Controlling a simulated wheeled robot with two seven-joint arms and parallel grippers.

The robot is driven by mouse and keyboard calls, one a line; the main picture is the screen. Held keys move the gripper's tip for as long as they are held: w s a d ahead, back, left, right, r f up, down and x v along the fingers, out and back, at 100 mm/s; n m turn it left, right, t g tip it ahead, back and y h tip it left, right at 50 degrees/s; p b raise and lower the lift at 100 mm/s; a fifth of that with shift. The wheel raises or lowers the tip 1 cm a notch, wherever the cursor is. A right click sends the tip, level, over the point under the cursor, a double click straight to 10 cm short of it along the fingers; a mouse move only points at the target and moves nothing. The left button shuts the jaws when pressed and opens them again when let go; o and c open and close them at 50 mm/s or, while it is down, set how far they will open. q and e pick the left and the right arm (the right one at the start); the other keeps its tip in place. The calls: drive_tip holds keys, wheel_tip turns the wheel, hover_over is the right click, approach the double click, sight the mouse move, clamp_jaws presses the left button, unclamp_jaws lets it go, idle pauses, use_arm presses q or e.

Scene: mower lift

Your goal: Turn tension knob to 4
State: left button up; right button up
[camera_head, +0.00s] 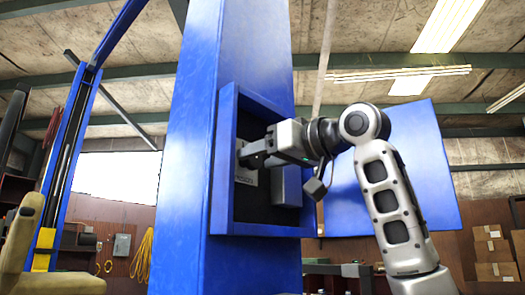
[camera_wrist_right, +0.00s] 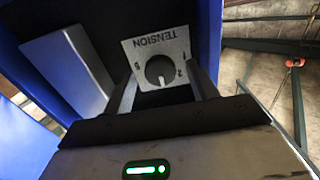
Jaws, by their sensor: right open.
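The tension knob (camera_wrist_right: 160,71) is a dark round dial on a pale plate (camera_wrist_right: 172,46) marked TENSION, which appears upside down in the right wrist view. Small numbers stand around the knob; some are hard to read, and I cannot tell its setting. In the head view the plate (camera_head: 246,178) sits inside the open blue box, and my gripper hides the knob. My right gripper (camera_head: 246,155) is open and reaches into the box. In the right wrist view its two fingers (camera_wrist_right: 163,88) flank the lower side of the knob, with nothing visibly held. My left gripper is not in view.
The blue box (camera_head: 222,165) is fixed on a tall blue post (camera_head: 190,130), with raised walls around my gripper. Its blue door (camera_head: 440,165) hangs open at right, behind my arm. A grey block (camera_wrist_right: 72,72) stands inside the box beside the plate.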

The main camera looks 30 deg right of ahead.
drive_tip(key=shift+w+a, duration=0.1)
drive_tip(key=shift+w, duration=0.1)
drive_tip(key=c, duration=1)
drive_tip(key=shift+m, duration=0.3)
drive_tip(key=m, duration=0.3)
drive_tip(key=shift+m+b, duration=0.45)
drive_tip(key=shift+m, duration=2.05)
drive_tip(key=o, duration=1)
